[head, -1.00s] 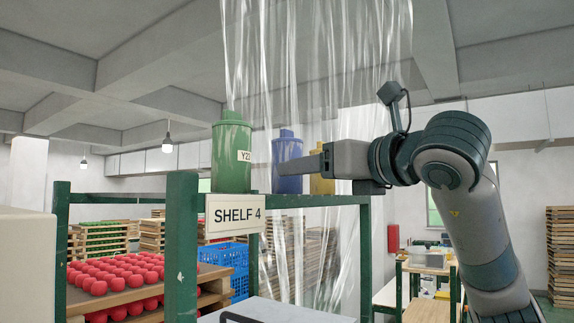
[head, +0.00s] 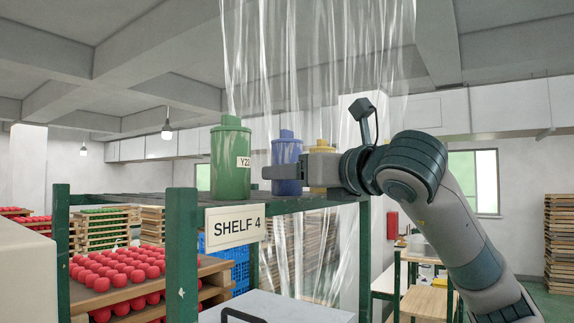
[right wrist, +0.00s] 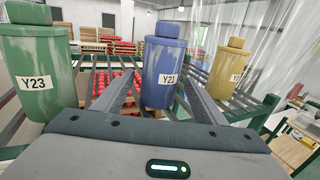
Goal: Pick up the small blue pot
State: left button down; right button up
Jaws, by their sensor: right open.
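The blue pot (head: 287,149) stands upright on the shelf top between the green and yellow pots. It also shows in the right wrist view (right wrist: 161,70), with a label reading Y21. My right gripper (head: 270,172) is open at the pot's lower body. In the right wrist view its fingers (right wrist: 160,88) lie one on each side of the blue pot, with no clear sign of a grip. In the head view, the near finger hides part of the pot. My left gripper is not in view.
The green pot (head: 230,160), labelled Y23, stands left of the blue one. The yellow pot (right wrist: 227,70) stands to the right, close to the gripper. The shelf (head: 180,245) has a slatted top and a SHELF 4 sign (head: 236,223). Clear plastic strips (head: 320,60) hang behind.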

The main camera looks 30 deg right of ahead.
jog(key=shift+w, duration=0.55)
jog(key=c, duration=0.9)
jog(key=shift+o, duration=0.3)
